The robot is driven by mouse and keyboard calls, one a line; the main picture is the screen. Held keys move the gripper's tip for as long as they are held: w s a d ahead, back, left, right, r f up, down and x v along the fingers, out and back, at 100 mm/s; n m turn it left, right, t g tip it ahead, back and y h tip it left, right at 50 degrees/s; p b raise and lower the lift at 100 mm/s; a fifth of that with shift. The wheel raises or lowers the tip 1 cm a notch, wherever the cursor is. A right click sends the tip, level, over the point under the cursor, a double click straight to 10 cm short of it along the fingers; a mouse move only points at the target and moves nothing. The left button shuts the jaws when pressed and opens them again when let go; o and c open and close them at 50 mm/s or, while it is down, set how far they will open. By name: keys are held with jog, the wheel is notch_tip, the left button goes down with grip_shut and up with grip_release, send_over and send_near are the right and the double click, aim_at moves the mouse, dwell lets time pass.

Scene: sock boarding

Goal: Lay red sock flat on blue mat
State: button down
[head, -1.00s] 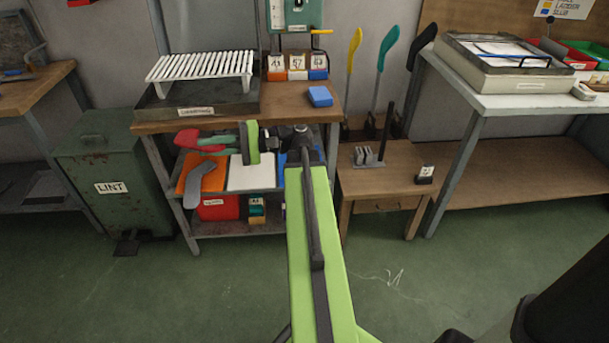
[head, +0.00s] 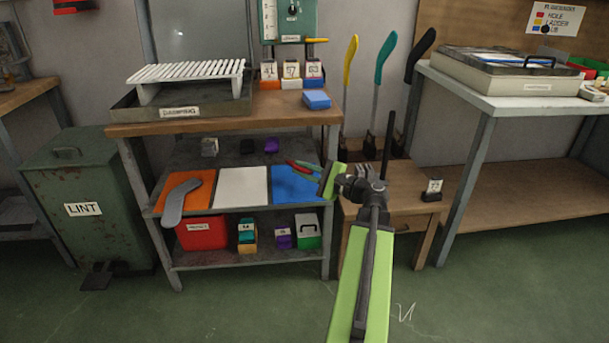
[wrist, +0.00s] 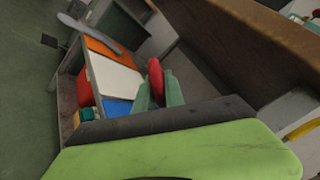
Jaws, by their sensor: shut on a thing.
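The red sock (head: 296,162) is held in my gripper (head: 309,168), over the right part of the rack's middle shelf. My gripper's teal fingers also show in the wrist view (wrist: 160,92), shut on the red sock (wrist: 155,73). The blue mat (head: 297,186) lies flat on that shelf, right of the white mat. In the head view the sock is by its back edge, apparently above it. In the wrist view the blue mat (wrist: 117,107) is left of the fingers. The exact height of the sock over the mat cannot be told.
A grey sock (head: 175,203) lies across the orange mat (head: 203,190). The white mat (head: 243,188) is bare. The wooden top (head: 220,124) is above the shelf, and a rack post (head: 327,240) is at its right. Bins stand on the lower shelf.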

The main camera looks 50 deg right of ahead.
jog(key=f+b, duration=0.4)
jog(key=shift+w+a+f, duration=0.1)
jog(key=shift+a+f, duration=0.1)
jog(key=shift+f, duration=0.05)
jog(key=c, duration=1.3)
grip_release()
jog(key=shift+c, duration=0.2)
jog(key=s+d+b, duration=0.1)
jog(key=s+d, duration=0.2)
jog(key=s, duration=1.4)
jog(key=shift+f, duration=0.3)
